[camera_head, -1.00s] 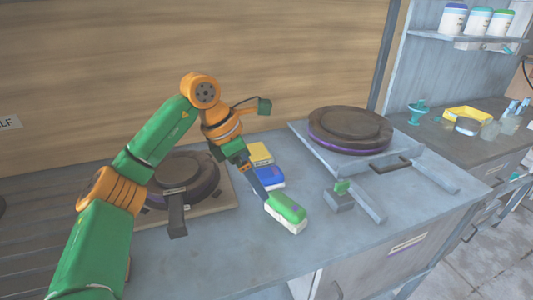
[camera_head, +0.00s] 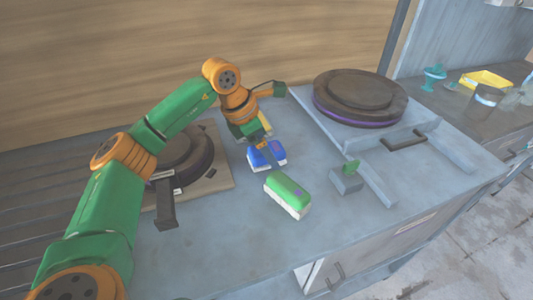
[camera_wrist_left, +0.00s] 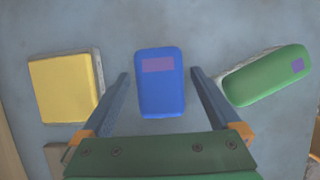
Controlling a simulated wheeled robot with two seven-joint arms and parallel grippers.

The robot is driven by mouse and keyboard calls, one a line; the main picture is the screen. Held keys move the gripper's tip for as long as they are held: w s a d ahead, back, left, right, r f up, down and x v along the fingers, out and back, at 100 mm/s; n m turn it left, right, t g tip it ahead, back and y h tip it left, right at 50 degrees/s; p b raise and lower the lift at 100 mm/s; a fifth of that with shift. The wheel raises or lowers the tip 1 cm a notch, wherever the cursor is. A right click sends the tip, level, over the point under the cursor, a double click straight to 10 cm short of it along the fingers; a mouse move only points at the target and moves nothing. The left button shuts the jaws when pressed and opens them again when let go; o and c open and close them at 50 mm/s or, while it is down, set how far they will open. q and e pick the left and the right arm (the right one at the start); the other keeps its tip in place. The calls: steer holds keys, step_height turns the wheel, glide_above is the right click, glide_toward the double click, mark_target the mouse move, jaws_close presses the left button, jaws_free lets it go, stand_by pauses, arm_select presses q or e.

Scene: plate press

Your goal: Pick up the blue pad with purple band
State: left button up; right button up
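The blue pad with a purple band (camera_wrist_left: 161,95) lies on the grey counter, between the spread fingers of my left gripper (camera_wrist_left: 159,78) in the left wrist view. The fingers stand apart from its sides. A yellow pad (camera_wrist_left: 65,88) lies on the left there. My right gripper is out of view.
A round dark plate press (camera_head: 358,97) with a purple ring stands at the back right on metal rails. A second dark round plate (camera_head: 185,158) with a handle lies left, behind my arm. A small grey block with a green knob (camera_head: 346,179) stands right of the green pad.

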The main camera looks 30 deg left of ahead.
mark_target(275, 149)
arm_select(q)
steer(key=c, duration=1.1)
steer(key=shift+c, duration=0.2)
steer(key=shift+r, duration=0.1)
steer(key=shift+r, duration=0.25)
steer(key=r, duration=0.3)
steer(key=shift+s+d+r, duration=0.15)
steer(key=shift+d+r, duration=0.1)
steer(key=shift+d, duration=0.05)
steer(key=s+d+r+b, duration=0.2)
steer(key=s+d+r, duration=0.7)
steer(key=shift+d, duration=0.4)
